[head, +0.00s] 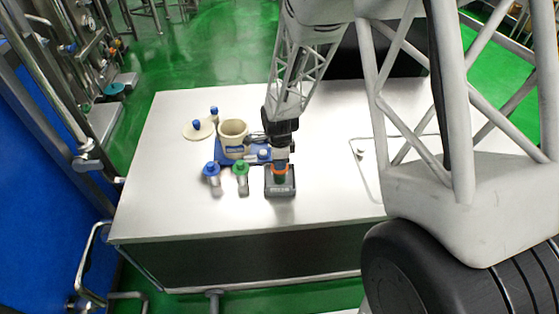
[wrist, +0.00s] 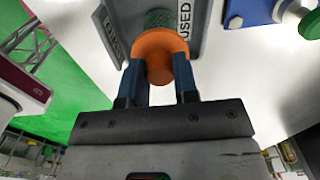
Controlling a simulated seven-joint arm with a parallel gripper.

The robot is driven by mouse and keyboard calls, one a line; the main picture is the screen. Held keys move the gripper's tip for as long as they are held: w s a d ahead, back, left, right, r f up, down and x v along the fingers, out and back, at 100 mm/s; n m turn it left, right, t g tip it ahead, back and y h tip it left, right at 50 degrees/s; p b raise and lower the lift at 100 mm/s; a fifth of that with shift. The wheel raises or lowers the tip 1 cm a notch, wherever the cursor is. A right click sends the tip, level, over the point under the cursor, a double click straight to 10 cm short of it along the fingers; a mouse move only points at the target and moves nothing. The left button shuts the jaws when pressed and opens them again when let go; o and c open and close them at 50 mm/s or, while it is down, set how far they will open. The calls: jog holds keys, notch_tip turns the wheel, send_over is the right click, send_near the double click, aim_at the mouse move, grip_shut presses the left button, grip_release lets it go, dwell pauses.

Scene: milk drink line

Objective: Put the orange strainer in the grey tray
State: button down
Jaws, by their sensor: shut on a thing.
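The orange strainer (wrist: 158,50) is between the fingers of my gripper (wrist: 160,88) in the wrist view, with a green mesh part beyond its orange body. My gripper is shut on it. The grey tray (wrist: 208,22) lies right behind the strainer, with the word "USED" on its wall. In the head view the orange strainer (head: 280,170) shows under my gripper (head: 281,160), over the grey tray (head: 280,194). I cannot tell whether the strainer touches the tray floor.
Left of the tray stand a green-topped strainer (head: 241,168) and a blue-topped one (head: 212,170). Behind them a cream pot (head: 232,134) stands by a blue base (head: 222,157). A round lid (head: 197,130) lies further left. The table (head: 200,220) is clear in front.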

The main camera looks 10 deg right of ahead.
jog(key=shift+f, duration=0.1)
jog(key=c, duration=0.9)
grip_release()
notch_tip(320, 180, up, 12)
jog(key=shift+r, duration=0.1)
dwell(0.7)
